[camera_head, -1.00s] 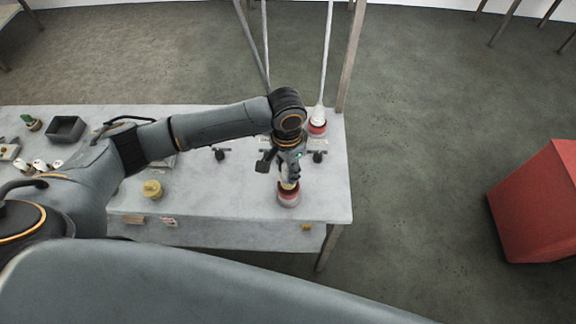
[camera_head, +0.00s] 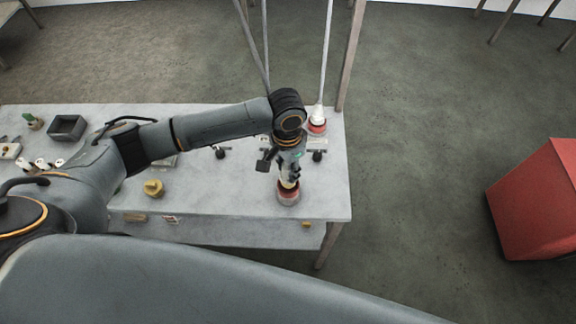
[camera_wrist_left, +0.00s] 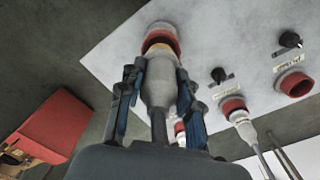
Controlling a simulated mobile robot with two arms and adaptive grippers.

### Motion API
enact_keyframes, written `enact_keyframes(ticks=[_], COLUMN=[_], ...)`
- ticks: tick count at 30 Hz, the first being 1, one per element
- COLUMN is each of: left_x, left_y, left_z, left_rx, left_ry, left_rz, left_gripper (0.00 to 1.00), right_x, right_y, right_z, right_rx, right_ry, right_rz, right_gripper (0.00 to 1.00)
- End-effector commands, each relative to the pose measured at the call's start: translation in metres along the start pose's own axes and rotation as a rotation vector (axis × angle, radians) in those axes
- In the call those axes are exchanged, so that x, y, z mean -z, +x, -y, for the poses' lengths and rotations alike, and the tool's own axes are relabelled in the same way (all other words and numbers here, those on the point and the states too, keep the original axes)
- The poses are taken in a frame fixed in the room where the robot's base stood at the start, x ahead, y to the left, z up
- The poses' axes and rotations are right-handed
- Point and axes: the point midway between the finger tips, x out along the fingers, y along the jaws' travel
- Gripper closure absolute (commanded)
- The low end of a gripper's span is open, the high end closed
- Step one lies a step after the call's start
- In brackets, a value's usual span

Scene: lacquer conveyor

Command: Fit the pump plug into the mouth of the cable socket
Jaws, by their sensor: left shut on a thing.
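My left gripper (camera_wrist_left: 156,92) is shut on the pale grey pump plug (camera_wrist_left: 158,80), whose dark cable runs back between the fingers. In the head view the gripper (camera_head: 289,172) points down near the table's front right corner. In the wrist view the plug's yellowish front end meets the socket's red rim (camera_wrist_left: 161,33). The plug looks in line with the mouth, but I cannot tell how deep it sits. My right gripper is not in view.
Behind stands another red socket with a white plug (camera_head: 317,120) and a cable going up. An empty red socket (camera_wrist_left: 295,84) and black knobs show in the wrist view. A yellow part (camera_head: 153,188) and a dark bin (camera_head: 67,128) are on the table (camera_head: 225,195).

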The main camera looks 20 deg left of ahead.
Motion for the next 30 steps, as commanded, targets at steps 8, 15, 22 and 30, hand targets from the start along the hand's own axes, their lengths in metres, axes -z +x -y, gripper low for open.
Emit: enact_keyframes(ticks=[8,15,22,30], left_x=[0.0001,-0.0001,-0.0001,-0.0001], left_y=[-0.0002,-0.0013,0.0000,0.0000], left_z=[0.0000,0.0000,0.0001,0.0000], left_rx=[0.000,0.000,0.000,0.000], left_ry=[0.000,-0.001,0.000,0.000], left_rz=[0.000,0.000,-0.001,0.000], left_gripper=[1.00,1.00,1.00,1.00], right_x=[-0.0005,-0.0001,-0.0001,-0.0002], right_y=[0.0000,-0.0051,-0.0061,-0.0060], right_z=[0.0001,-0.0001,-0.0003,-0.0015], right_rx=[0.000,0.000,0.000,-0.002], right_ry=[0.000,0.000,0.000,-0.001], right_rz=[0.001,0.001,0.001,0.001], right_gripper=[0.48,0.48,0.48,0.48])
